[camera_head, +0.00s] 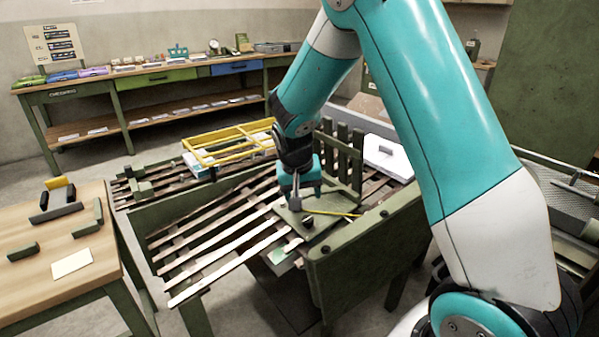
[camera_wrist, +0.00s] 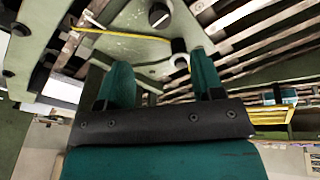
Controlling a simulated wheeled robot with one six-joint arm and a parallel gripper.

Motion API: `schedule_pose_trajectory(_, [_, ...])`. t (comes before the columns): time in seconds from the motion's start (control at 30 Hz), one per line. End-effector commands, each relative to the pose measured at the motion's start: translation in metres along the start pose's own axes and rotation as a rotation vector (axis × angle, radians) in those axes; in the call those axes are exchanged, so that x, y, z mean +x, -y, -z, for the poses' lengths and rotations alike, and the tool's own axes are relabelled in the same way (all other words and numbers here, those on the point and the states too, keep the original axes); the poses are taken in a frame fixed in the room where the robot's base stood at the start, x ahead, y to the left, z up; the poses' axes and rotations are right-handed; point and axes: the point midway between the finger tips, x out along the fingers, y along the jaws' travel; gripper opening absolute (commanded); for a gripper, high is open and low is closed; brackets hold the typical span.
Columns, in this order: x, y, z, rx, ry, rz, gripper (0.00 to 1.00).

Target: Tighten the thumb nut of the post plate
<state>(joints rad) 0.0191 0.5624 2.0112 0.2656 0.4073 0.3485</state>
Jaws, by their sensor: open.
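The pale green post plate (camera_head: 332,206) lies on the slatted bench top; it also shows in the wrist view (camera_wrist: 135,48). A round black knob (camera_head: 308,222) stands on its near part and shows at the top of the wrist view (camera_wrist: 158,15). A smaller dark round piece with a pale side (camera_wrist: 179,47) is just beyond my fingertips, closer to the right finger. I cannot tell which one is the thumb nut. My gripper (camera_head: 296,203) points down over the plate; its two teal fingers (camera_wrist: 160,65) are apart, with nothing held between them.
A yellow strip (camera_head: 332,213) lies across the plate. An upright slatted green rack (camera_head: 342,160) stands close behind my gripper. A green panel (camera_head: 365,250) borders the bench in front. A yellow frame (camera_head: 228,143) lies at the back left. The left slats are clear.

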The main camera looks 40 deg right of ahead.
Motion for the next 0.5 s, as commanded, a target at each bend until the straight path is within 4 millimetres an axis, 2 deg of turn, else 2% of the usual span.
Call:
schedule_pose_trajectory(0.03, [-0.015, 0.0, 0.001, 0.0, -0.004, 0.002, 0.61])
schedule_pose_trajectory(0.2, [-0.048, 0.001, 0.0, -0.001, -0.002, 0.002, 0.61])
schedule_pose_trajectory(0.33, [-0.062, 0.0, 0.0, -0.001, 0.0, 0.0, 0.61])
schedule_pose_trajectory(0.5, [-0.069, 0.0, 0.0, 0.0, 0.001, 0.0, 0.61])
